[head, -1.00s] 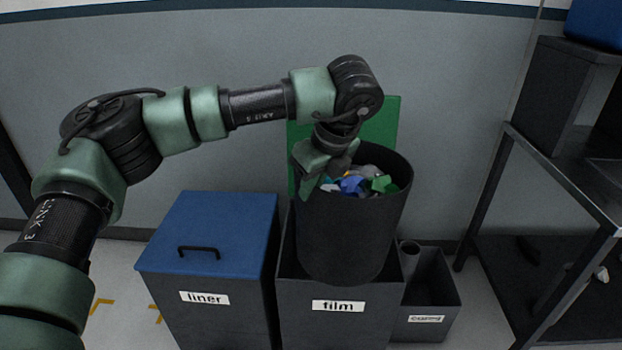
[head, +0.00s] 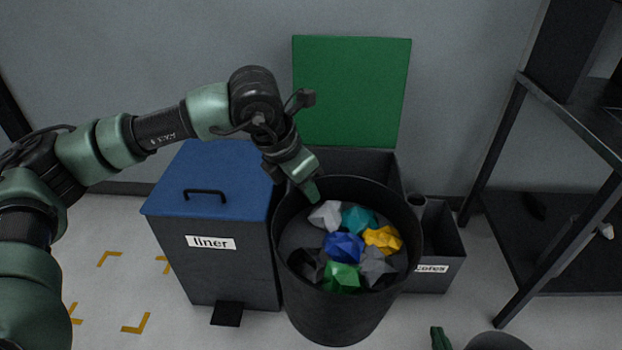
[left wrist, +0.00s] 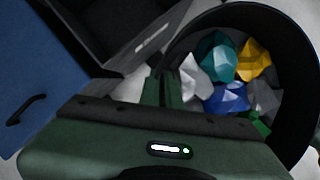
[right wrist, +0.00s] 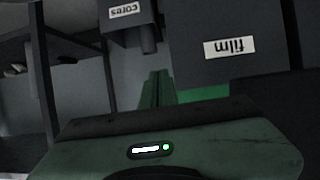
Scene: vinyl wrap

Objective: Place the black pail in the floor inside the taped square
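The black pail (head: 345,312) is upright in front of the film bin in the head view, with several crumpled coloured pieces inside. My left gripper (head: 311,190) is shut on its back-left rim; the left wrist view shows the fingers (left wrist: 162,90) closed at the pail's wall (left wrist: 290,140). Whether the pail touches the floor cannot be told. Yellow tape corners (head: 135,324) mark the square on the floor at the left, in front of the liner bin. My right gripper's fingers (right wrist: 155,88) look closed and empty; a green fingertip (head: 440,338) shows at the bottom of the head view.
The film bin's green lid (head: 350,90) is up. A cores box (head: 445,245) and dark metal rack (head: 540,190) stand at right.

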